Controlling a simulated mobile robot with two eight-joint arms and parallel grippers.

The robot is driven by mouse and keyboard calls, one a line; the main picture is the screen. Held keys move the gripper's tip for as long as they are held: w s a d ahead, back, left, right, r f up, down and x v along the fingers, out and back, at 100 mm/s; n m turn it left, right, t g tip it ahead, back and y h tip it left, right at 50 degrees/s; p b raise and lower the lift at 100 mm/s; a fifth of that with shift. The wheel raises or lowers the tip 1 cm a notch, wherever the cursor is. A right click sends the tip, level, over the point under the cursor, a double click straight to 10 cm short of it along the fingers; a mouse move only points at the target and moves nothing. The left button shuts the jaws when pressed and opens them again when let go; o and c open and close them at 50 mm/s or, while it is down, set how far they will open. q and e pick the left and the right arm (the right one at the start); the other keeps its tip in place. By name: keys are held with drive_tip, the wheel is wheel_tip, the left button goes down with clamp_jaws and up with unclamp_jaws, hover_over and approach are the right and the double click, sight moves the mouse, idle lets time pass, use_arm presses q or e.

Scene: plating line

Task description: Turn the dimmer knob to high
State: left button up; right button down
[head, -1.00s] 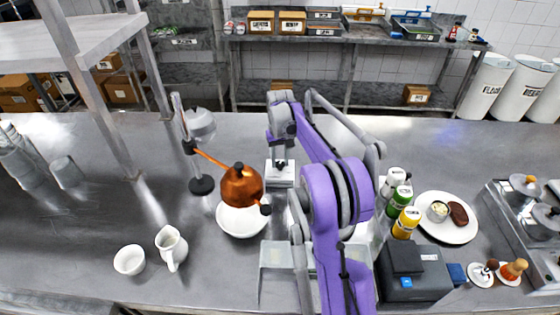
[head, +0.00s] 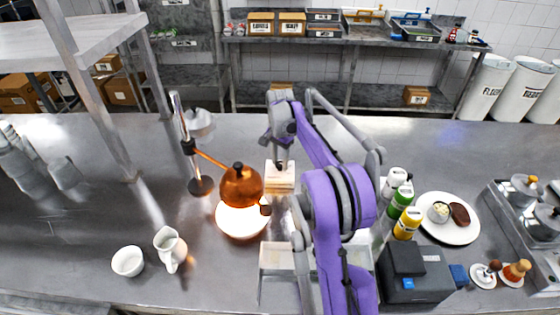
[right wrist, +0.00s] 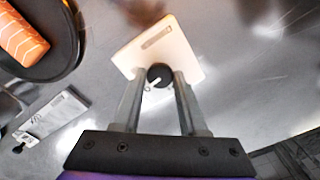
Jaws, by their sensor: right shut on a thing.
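The dimmer is a small pale box (head: 281,181) on the steel counter, with a slot-like mark on its face. It also shows in the right wrist view (right wrist: 172,44). Its round black knob (right wrist: 159,75) has a white pointer line. My right gripper (head: 280,163) reaches down over the box, and its two fingers are shut on the knob from both sides. The copper heat lamp (head: 240,187) hangs on a stand left of the box and glows warmly onto the white dish (head: 240,222) beneath it. My left gripper is not in view.
A white bowl (head: 128,261) and a jug (head: 168,247) stand at the front left. Bottles (head: 403,206), a plate with food (head: 438,235) and a black device (head: 414,277) are to the right. The counter behind the dimmer is clear.

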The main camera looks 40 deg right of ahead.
sight(280, 164)
drive_tip(key=m, duration=0.3)
drive_tip(key=shift+m, duration=2.2)
drive_tip(key=shift+c, duration=2.2)
unclamp_jaws()
wheel_tip(280, 164, up, 11)
drive_tip(key=shift+f, duration=0.1)
